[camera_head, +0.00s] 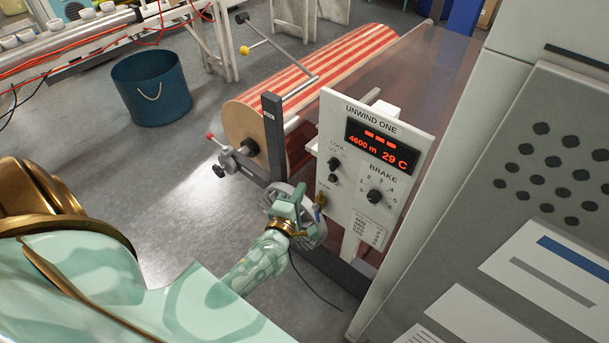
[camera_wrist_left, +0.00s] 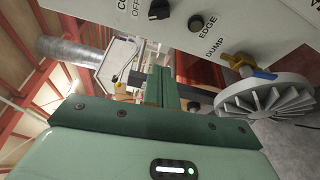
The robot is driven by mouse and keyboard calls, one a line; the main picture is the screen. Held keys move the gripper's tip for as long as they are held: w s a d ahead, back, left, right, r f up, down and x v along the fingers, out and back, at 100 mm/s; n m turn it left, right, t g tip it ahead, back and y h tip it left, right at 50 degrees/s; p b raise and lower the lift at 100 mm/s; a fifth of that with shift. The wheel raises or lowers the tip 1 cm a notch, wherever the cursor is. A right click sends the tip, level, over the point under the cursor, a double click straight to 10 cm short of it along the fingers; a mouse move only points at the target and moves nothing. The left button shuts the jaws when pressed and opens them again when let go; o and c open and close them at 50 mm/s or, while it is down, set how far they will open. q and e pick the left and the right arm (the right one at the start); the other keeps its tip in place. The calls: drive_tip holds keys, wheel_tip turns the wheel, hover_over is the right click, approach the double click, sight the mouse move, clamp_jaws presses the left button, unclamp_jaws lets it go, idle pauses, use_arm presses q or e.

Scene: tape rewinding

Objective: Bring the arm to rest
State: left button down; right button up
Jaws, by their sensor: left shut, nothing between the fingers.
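My left arm, pale green with brass bands, reaches in from the left in the head view. Its gripper (camera_head: 287,205) is shut and empty, just below the control panel and in front of a round grey finned part. In the left wrist view the shut fingers (camera_wrist_left: 163,85) point at a framed structure, with the finned part (camera_wrist_left: 265,97) to their right and a little apart. The control panel (camera_head: 372,165), marked UNWIND ONE, shows 4600 m and 29 C. A small brass lever (camera_head: 320,200) sits at its lower left corner. My right gripper is not in view.
A large red-striped roll (camera_head: 330,68) lies behind the panel, with a dark post (camera_head: 272,130) in front of it. A grey perforated cabinet (camera_head: 520,190) blocks the right side. A blue bin (camera_head: 151,88) stands back left; the floor between is clear.

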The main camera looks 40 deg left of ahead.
use_arm(q)
drive_tip(key=shift+s, duration=0.15)
idle(0.4)
drive_tip(key=s+d+f+m+g+h, duration=0.2)
drive_tip(key=s+f+m+g, duration=0.1)
drive_tip(key=s+f+m, duration=0.4)
drive_tip(key=s+d+f+m+g+h, duration=0.1)
drive_tip(key=s+d+f+m+g, duration=0.1)
drive_tip(key=f+m, duration=0.45)
drive_tip(key=s+d+f+m+g+h, duration=0.25)
drive_tip(key=s+f+m, duration=0.2)
drive_tip(key=f, duration=0.45)
drive_tip(key=s+f+m+g, duration=0.2)
drive_tip(key=s+f+g, duration=0.1)
drive_tip(key=s, duration=0.6)
drive_tip(key=s+f+m+g, duration=0.2)
drive_tip(key=s+f, duration=0.3)
drive_tip(key=s, duration=0.5)
drive_tip(key=s+f+m+g+b, duration=0.1)
drive_tip(key=s+f+m+g, duration=0.2)
drive_tip(key=s, duration=0.7)
drive_tip(key=shift+s+a+f+m+g+y, duration=0.15)
drive_tip(key=shift+s+f+m+g+y, duration=0.15)
drive_tip(key=shift+f+m+y, duration=0.35)
